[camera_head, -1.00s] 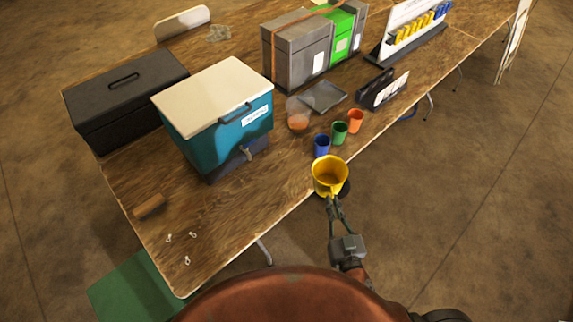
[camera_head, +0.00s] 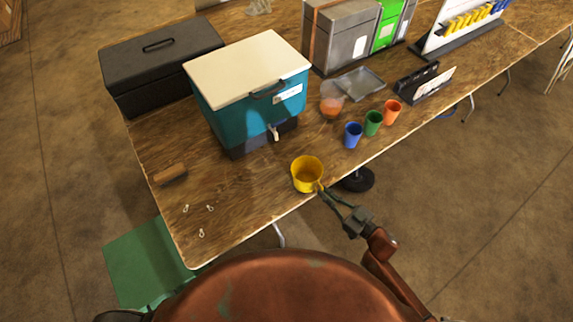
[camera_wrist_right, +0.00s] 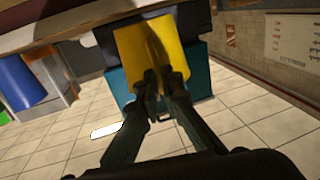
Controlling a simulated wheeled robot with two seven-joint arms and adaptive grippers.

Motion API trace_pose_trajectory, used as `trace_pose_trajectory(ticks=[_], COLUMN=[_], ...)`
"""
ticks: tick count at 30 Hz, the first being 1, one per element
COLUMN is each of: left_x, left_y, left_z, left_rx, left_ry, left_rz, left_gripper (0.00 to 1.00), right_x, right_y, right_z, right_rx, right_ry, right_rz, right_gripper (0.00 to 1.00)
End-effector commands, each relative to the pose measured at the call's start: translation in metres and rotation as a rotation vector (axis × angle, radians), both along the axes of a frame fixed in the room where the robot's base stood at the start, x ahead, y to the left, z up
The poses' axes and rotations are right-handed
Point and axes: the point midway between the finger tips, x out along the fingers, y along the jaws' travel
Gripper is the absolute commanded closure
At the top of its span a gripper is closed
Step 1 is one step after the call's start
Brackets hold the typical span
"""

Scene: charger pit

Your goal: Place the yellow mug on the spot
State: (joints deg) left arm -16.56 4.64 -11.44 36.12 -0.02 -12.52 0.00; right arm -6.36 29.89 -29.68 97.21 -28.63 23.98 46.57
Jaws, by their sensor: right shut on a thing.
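The yellow mug (camera_head: 307,175) appears over the front part of the wooden table, in front of the cooler's spigot (camera_head: 274,133). My right gripper (camera_head: 321,189) is shut on the mug's handle side, at its lower right. The mug looks upright; I cannot tell whether it touches the table. In the right wrist view, the mug (camera_wrist_right: 150,52) fills the upper middle, with my right gripper's fingers (camera_wrist_right: 160,82) closed against it and the teal cooler (camera_wrist_right: 200,75) behind. I cannot make out a marked spot. My left gripper is not in view.
The teal cooler (camera_head: 250,95) with a white lid stands behind the mug. Blue (camera_head: 353,135), green (camera_head: 373,123) and orange (camera_head: 392,112) cups stand to the right. A wooden block (camera_head: 170,174) and small clips lie at left. The table (camera_head: 235,190) between is clear.

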Motion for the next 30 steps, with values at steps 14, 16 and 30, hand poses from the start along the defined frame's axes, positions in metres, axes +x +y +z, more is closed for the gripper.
trace_pose_trajectory(ticks=[14, 16, 30], left_x=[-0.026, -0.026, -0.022], left_y=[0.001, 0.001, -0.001], left_z=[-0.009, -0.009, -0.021], left_rx=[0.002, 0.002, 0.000], left_ry=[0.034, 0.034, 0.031], left_rz=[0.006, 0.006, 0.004], left_gripper=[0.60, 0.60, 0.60], right_x=[0.072, 0.076, 0.107], right_y=[0.078, 0.081, 0.115], right_z=[0.001, 0.001, -0.015], right_rx=[0.002, 0.001, 0.001], right_ry=[-0.001, -0.001, 0.002], right_rz=[0.000, -0.001, -0.003], right_gripper=[1.00, 1.00, 1.00])
